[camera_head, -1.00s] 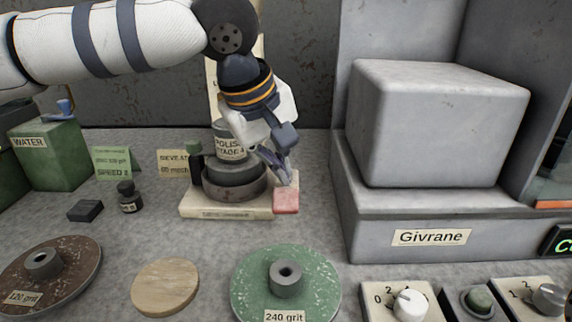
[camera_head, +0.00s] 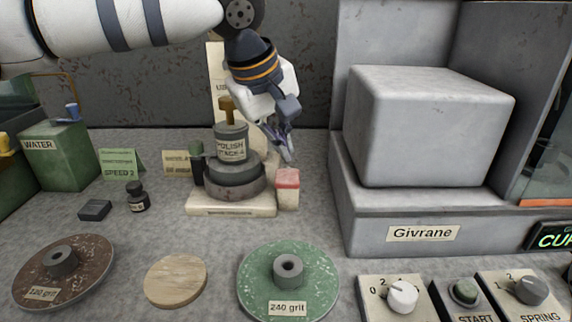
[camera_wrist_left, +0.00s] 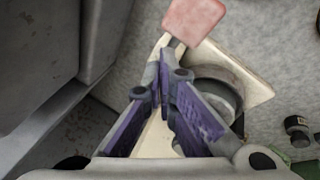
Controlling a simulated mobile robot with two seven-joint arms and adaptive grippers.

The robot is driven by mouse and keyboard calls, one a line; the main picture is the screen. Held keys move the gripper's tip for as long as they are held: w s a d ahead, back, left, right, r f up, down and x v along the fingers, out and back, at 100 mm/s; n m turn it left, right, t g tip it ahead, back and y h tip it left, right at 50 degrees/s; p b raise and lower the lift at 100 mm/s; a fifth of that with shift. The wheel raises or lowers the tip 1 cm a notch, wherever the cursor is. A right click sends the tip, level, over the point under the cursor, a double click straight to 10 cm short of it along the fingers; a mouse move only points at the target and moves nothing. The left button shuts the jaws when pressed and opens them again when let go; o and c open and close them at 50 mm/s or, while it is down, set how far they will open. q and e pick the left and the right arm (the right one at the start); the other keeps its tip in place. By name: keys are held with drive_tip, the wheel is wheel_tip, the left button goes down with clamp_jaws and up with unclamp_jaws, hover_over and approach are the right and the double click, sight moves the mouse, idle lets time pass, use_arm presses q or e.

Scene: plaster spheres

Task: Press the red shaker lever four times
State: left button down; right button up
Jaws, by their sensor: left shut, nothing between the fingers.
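The red shaker lever (camera_head: 288,178) is a red-topped paddle at the right end of the pale shaker base (camera_head: 230,208). It stands raised beside the dark round shaker body (camera_head: 236,186), which carries a jar (camera_head: 231,150) with a partly readable "POLISH" label. My left gripper (camera_head: 289,158) is shut and empty, pointing down just above the lever, with a small gap seeming to separate them. In the left wrist view the red pad (camera_wrist_left: 195,20) lies past the closed fingertips (camera_wrist_left: 165,65). My right gripper is not in view.
The big grey Givrane block (camera_head: 430,130) stands close on the right. A green WATER box (camera_head: 60,157), small bottle (camera_head: 138,198) and dark block (camera_head: 95,210) are left. Grit discs (camera_head: 310,285) and a wooden disc (camera_head: 176,280) lie in front, with knobs (camera_head: 403,297) at front right.

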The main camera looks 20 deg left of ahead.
use_arm(q)
drive_tip(key=shift+w+r, duration=0.1)
drive_tip(key=shift+r, duration=0.05)
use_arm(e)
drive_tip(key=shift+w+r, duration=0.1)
use_arm(q)
drive_tip(key=r, duration=0.1)
drive_tip(key=w+r, duration=0.1)
drive_tip(key=r, duration=0.1)
drive_tip(key=w+r+p, duration=0.1)
drive_tip(key=shift+a+r, duration=0.3)
drive_tip(key=shift+r, duration=0.05)
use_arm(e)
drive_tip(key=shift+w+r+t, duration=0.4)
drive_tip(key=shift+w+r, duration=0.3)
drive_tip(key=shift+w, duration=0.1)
